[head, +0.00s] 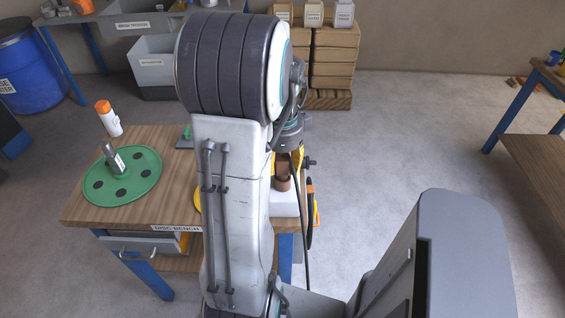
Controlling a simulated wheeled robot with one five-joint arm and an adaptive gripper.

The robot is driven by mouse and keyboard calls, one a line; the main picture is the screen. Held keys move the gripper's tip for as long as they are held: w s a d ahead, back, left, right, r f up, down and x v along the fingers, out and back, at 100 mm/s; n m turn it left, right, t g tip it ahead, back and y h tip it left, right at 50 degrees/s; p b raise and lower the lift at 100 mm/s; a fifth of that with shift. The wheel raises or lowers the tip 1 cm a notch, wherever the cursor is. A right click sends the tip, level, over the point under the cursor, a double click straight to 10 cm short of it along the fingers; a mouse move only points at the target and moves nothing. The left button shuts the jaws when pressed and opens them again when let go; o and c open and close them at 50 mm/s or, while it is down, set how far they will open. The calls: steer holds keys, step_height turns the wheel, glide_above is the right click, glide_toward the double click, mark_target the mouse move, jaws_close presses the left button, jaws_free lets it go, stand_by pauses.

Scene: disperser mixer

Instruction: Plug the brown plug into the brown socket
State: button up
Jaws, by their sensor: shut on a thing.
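My gripper (288,148) points down at the right end of the disc bench and is partly hidden behind my own arm. It is shut on a brown piece, which I take to be the brown plug (283,168). A dark cable runs down from there past the bench edge. Just below is a brown cylindrical part (283,184), likely the brown socket, above a white block (287,204). From this angle I cannot tell whether plug and socket touch or are joined.
A yellow round part is mostly hidden behind my arm. A black and orange item (311,215) hangs at the bench's right edge.

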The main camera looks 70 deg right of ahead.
steer(key=shift+f+b, duration=0.6)
steer(key=shift+f, duration=0.15)
steer(key=o, duration=1.3)
steer(key=shift+c, duration=0.2)
steer(key=shift+r, duration=0.15)
steer(key=r, duration=1.1)
steer(key=shift+a+r, duration=0.2)
steer(key=shift+r, duration=0.2)
